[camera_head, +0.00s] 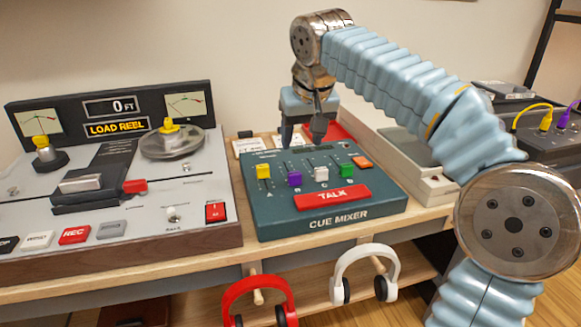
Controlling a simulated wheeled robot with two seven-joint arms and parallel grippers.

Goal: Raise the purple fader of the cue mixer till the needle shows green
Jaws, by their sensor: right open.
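The teal cue mixer (281,223) sits on the wooden bench in the middle of the view. Its purple fader (295,179) stands between a yellow fader (263,171) and a white fader (321,174), at the near part of its slot. My right gripper (302,137) points down over the far edge of the mixer, behind the purple fader and apart from it. Its two fingers are spread and nothing shows between them. I cannot make out a needle on the mixer; my gripper covers part of its back. My left gripper is not in view.
A green fader (348,170), an orange button (361,162) and a red TALK button (333,197) are also on the mixer. A tape deck (200,222) stands close on the left. Red headphones (258,289) and white headphones (362,252) hang at the bench's front.

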